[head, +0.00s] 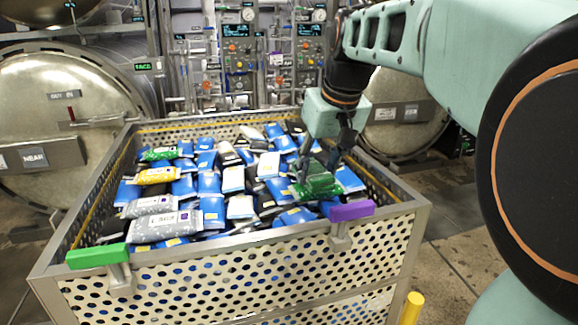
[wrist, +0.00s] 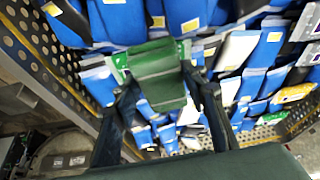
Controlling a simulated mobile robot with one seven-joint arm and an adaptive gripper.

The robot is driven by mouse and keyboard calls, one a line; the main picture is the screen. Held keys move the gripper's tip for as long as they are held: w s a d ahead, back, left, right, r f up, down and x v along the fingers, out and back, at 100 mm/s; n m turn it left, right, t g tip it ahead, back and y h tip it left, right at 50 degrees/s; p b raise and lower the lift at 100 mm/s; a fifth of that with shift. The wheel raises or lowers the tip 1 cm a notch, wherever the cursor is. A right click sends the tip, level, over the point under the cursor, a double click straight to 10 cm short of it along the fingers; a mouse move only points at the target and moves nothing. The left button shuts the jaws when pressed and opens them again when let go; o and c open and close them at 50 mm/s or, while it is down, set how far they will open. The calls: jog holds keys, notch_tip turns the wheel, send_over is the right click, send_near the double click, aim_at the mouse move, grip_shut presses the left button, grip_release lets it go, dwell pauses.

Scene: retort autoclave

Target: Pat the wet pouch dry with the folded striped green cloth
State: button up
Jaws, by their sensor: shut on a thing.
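My gripper (head: 320,168) is shut on the folded green cloth (head: 318,183) at the right side of the basket, low over the pouches. In the wrist view the cloth (wrist: 158,78) is a dark green folded pad between the two fingers; its stripes are faint. A brighter green pouch (head: 297,193) shows past the cloth's edges, also in the wrist view (wrist: 121,62). The cloth covers most of this pouch. I cannot tell whether they touch, or see wetness on it.
A perforated metal basket (head: 237,288) holds many blue, white and black pouches. Another green pouch (head: 160,154), a yellow one (head: 156,176) and speckled grey ones (head: 165,224) lie at left. Green (head: 97,256) and purple (head: 351,211) tabs sit on the front rim. Round retort doors (head: 60,95) stand behind.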

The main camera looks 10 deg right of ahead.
jog(key=shift+f+b, duration=0.35)
jog(key=shift+f, duration=0.2)
dwell(0.6)
jog(key=shift+r, duration=0.1)
notch_tip(320, 180, up, 7)
jog(key=p, duration=0.6)
jog(key=shift+f, duration=0.2)
dwell(0.5)
jog(key=shift+w+d+f+b, duration=0.1)
jog(key=shift+d+f+b, duration=0.3)
jog(key=shift+f+b, duration=0.45)
jog(key=shift+w+d+f+b, duration=0.1)
jog(key=shift+d+f+b, duration=0.25)
jog(key=shift+f+b, duration=0.5)
jog(key=shift+w+d+f+b, duration=0.1)
jog(key=shift+d+f+b, duration=0.4)
jog(key=shift+f, duration=0.6)
jog(key=shift+s+a+f+b, duration=0.1)
jog(key=shift+f+b, duration=0.4)
jog(key=shift+f, duration=0.1)
